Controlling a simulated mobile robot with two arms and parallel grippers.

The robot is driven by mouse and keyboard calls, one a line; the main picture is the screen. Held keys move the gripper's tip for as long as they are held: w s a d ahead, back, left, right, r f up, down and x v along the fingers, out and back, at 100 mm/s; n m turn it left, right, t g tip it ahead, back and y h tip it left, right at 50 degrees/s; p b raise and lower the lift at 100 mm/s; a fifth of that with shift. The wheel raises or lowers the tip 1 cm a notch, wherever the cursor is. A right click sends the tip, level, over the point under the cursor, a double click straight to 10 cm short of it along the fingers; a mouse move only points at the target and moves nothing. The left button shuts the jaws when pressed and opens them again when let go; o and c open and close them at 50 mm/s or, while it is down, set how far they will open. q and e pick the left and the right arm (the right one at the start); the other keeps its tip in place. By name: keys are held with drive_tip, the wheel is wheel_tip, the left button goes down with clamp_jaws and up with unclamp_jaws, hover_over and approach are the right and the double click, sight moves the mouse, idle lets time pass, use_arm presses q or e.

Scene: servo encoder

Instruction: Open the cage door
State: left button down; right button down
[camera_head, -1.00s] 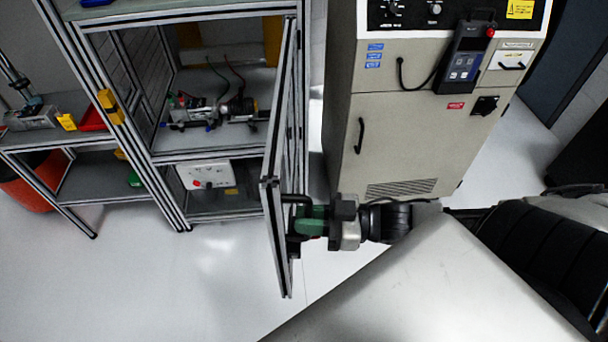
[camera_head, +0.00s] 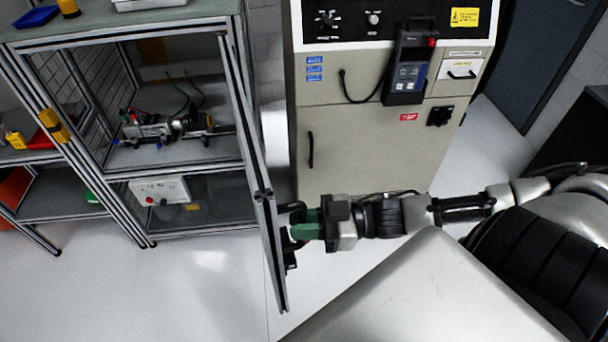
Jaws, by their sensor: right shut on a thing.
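The cage (camera_head: 150,235) is an aluminium-framed cabinet at the left, with its front open. Its door (camera_head: 262,190) stands swung out toward me, seen nearly edge-on, on the cage's right side. A black handle (camera_head: 292,207) sticks out from the door's right face. My right gripper (camera_head: 304,226), with green fingers, comes in from the right and is shut on the handle. The fingers partly hide the handle. My left gripper is not in view.
Inside the cage, a servo assembly (camera_head: 165,128) sits on the upper shelf and a white box (camera_head: 160,191) below. A beige control cabinet (camera_head: 375,150) stands behind my right arm. A workbench (camera_head: 50,182) is at far left. The floor before the cage is clear.

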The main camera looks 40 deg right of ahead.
drive_tip(key=c, duration=1.1)
unclamp_jaws()
drive_tip(key=p+v, duration=0.3)
drive_tip(key=v, duration=0.7)
drive_tip(key=shift+s+d, duration=0.3)
